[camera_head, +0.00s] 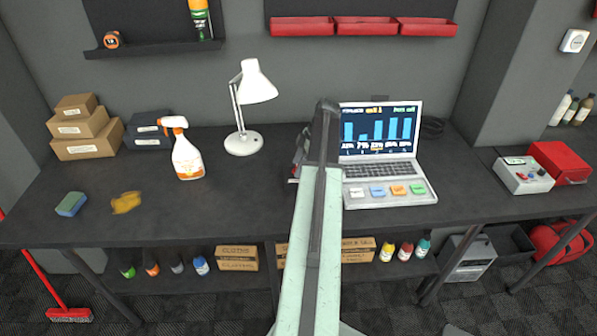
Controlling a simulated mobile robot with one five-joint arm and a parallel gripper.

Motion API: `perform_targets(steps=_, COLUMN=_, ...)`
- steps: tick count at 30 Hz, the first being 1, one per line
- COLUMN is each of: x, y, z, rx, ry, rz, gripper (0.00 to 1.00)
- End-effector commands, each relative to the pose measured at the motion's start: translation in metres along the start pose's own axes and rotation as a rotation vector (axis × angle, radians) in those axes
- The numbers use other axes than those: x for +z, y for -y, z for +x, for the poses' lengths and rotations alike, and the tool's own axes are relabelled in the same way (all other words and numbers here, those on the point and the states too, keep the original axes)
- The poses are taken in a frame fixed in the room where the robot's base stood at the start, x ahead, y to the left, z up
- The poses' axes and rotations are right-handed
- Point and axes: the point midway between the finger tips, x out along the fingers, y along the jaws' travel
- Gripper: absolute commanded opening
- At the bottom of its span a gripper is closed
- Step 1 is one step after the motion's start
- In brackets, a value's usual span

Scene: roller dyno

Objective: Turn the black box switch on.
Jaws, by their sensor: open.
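My pale green and dark arm rises from the bottom middle over the table. I cannot make out its fingertips, so my gripper is not visible. A dark object (300,148) is partly hidden behind my arm, just left of the laptop. I cannot tell whether it is the black box, and no switch on it is clear. A light grey control box (521,184) with a small display and knobs stands on the right part of the table. No black box with a clear switch can be identified.
On the table (240,195) are a laptop (380,168), a white lamp (243,143), a spray bottle (187,158), cardboard boxes (88,148), a sponge (71,204) and a yellow cloth (126,203). A red case (560,161) is at the right. The table's front left is mostly clear.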

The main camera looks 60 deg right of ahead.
Motion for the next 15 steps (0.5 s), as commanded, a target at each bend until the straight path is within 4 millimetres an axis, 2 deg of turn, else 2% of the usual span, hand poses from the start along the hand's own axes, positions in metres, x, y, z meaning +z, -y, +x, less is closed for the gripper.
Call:
perform_targets(steps=5, x=-0.0007, y=-0.0001, z=-0.0012, rx=0.0, ry=0.0, rz=0.0, gripper=0.58)
perform_targets(steps=11, x=-0.0007, y=0.0, z=-0.0012, rx=0.0, ry=0.0, rz=0.0, gripper=0.05)
perform_targets(steps=12, x=-0.0007, y=0.0, z=-0.0012, rx=0.0, ry=0.0, rz=0.0, gripper=0.0)
perform_targets(steps=15, x=-0.001, y=0.0016, z=-0.0011, rx=0.0, ry=0.0, rz=0.002, gripper=0.0)
